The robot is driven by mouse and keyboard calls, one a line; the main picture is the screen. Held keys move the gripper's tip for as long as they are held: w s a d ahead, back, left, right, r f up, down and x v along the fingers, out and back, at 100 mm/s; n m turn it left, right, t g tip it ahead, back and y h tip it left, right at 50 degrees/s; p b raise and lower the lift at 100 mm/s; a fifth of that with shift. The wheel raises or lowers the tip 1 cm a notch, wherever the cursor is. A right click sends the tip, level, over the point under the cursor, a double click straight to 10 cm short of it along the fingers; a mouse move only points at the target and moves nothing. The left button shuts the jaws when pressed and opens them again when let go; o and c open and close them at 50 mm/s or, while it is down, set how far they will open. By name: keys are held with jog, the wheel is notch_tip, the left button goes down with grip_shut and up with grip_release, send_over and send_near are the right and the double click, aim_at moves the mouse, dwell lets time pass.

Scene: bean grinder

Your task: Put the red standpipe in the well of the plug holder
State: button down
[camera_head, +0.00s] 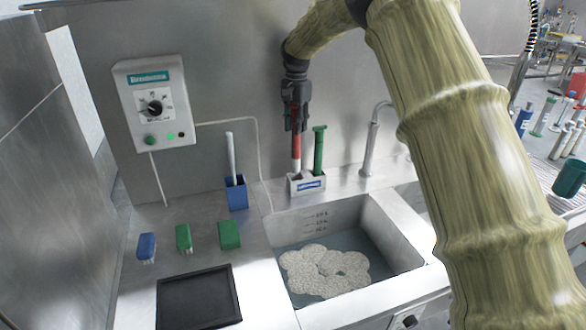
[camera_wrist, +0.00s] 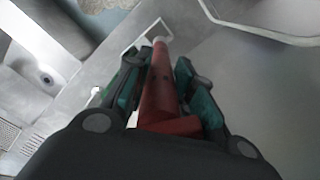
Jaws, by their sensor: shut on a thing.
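The red standpipe (camera_head: 296,146), red above with a white lower end, hangs upright from my gripper (camera_head: 295,118). My gripper is shut on its upper part. In the wrist view the standpipe (camera_wrist: 160,85) runs away between the dark green finger pads of my gripper (camera_wrist: 165,90). The plug holder (camera_head: 306,186) is a small white box with a blue label on the ledge behind the sink. The standpipe's lower end meets the left part of the holder's top; I cannot tell how far it is inside. A green standpipe (camera_head: 319,150) stands in the holder's right part.
A sink basin (camera_head: 325,215) with water and pale foam lies in front of the holder. A blue cup (camera_head: 236,193) with a light-blue stick stands left. A faucet (camera_head: 371,140) rises at the right. The wall control box (camera_head: 155,104) is behind left.

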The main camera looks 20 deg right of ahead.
aim_at(297, 145)
jog(key=f, duration=0.2)
jog(key=s+f+p, duration=0.1)
jog(key=f, duration=0.2)
jog(key=f+p, duration=0.1)
jog(key=f, duration=0.1)
jog(key=shift+s+f, duration=0.15)
jog(key=shift+f, duration=0.4)
jog(key=c, duration=1.6)
grip_release()
jog(key=shift+w+a, duration=0.1)
jog(key=shift+w, duration=0.1)
jog(key=o, duration=0.4)
jog(key=shift+s, duration=0.1)
notch_tip(297, 145, up, 8)
jog(key=b, duration=0.2)
jog(key=shift+f, duration=0.15)
